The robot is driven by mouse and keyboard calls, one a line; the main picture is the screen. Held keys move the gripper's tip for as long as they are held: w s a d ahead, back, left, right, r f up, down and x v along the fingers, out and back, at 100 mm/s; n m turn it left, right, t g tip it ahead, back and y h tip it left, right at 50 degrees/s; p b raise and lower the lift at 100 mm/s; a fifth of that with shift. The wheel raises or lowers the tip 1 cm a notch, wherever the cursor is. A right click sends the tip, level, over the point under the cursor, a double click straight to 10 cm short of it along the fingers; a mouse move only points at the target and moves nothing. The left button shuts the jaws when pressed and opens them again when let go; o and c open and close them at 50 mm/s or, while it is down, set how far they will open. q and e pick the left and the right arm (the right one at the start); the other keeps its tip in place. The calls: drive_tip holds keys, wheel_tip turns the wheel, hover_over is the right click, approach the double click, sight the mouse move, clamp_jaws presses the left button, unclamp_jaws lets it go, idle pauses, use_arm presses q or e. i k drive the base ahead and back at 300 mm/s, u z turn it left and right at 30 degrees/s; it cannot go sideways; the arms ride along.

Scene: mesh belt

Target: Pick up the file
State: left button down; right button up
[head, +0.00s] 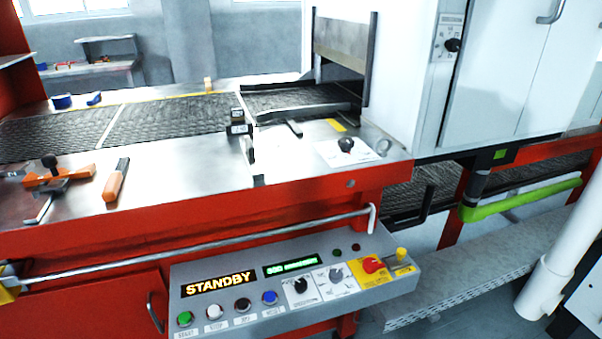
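A tool with an orange handle and a short dark upper end, which looks like the file (114,186), lies on the bare metal worktop (185,165) at the left. Its handle points toward the front edge and its dark end points away. Nothing covers it. Neither of my grippers shows in the head view.
An orange and black clamp-like tool (58,178) lies just left of the file. The mesh belt (165,120) runs behind, into the white machine. A rail (200,250) and a control panel (290,285) reading STANDBY stick out below the worktop. The metal right of the file is clear.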

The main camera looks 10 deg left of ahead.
sight(110, 193)
drive_tip(key=u, duration=1.45)
